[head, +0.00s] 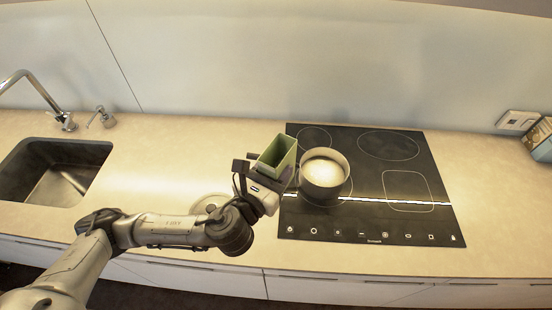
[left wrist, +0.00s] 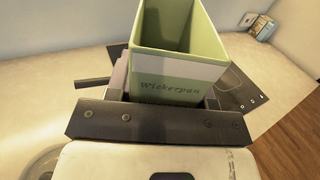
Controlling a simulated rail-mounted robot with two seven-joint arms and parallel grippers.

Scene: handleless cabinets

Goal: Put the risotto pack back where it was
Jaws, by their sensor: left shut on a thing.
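The risotto pack (head: 277,152) is a green and pale box with an open top, and it shows the word "Wickerpan" in the left wrist view (left wrist: 170,85). My left gripper (head: 268,176) is shut on it and holds it upright, just left of the pot. Its fingers grip the lower part of the box in the left wrist view. The pot (head: 325,182) is dark outside with pale, whitish contents and stands on the black hob (head: 400,222). My right gripper is in neither view.
A sink (head: 60,178) with a tap (head: 45,95) is at the left. A round lid-like object (head: 208,204) lies behind my left forearm. A wall socket (head: 517,121) and a blue pack (head: 541,138) are at the right. The counter between sink and hob is mostly clear.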

